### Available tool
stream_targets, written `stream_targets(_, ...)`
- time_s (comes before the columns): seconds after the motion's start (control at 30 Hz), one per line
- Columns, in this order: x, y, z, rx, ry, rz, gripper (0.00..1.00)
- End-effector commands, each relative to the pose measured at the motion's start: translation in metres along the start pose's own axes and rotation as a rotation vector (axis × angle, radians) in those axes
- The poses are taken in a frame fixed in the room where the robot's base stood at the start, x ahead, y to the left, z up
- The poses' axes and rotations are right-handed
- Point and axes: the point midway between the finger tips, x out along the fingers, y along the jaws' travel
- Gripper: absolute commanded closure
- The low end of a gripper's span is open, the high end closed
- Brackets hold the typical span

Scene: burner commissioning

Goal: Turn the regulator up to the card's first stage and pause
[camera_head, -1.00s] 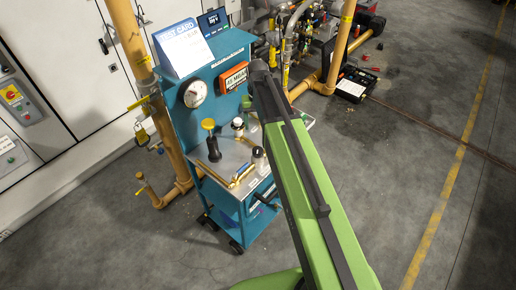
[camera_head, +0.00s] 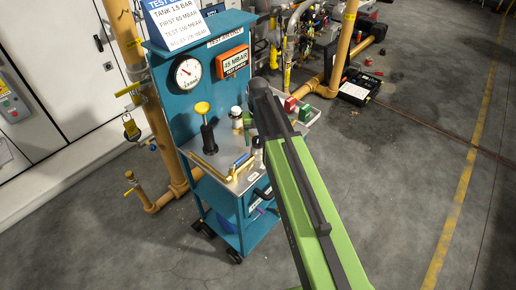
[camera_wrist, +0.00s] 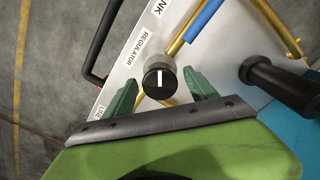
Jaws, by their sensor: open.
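The regulator knob (camera_wrist: 160,82) is round and black with a white pointer line, beside the REGULATOR label (camera_wrist: 137,47) in the wrist view. My gripper (camera_wrist: 161,76) is open, with one green finger on each side of the knob. Gaps show between knob and fingers; I cannot tell whether the fingertips are level with it. In the head view my arm covers much of this area. The card (camera_head: 182,20) reads FIRST 60 MBAR on one line. The orange display (camera_head: 233,63) appears to read 45 MBAR. A round white dial gauge (camera_head: 188,72) is left of it.
The teal cart (camera_head: 236,236) carries a black post with a yellow knob (camera_head: 202,107) and brass pipes. In the wrist view a black handle (camera_wrist: 270,78) stands close right of the gripper. A yellow pipe (camera_head: 145,95) rises left of the cart.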

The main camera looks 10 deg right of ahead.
Motion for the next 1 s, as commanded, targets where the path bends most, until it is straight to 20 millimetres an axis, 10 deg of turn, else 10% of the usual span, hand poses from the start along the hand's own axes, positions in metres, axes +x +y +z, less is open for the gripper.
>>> stream_targets(0.27, 0.0027, 0.0004, 0.0, 0.001, 0.0, 0.0, 0.34)
stream_targets(0.73, 0.0028, 0.001, -0.0001, 0.001, 0.0, 0.0, 0.94)
stream_targets(1.0, 0.0029, 0.0013, -0.0001, 0.183, 0.0, 0.0, 0.96)
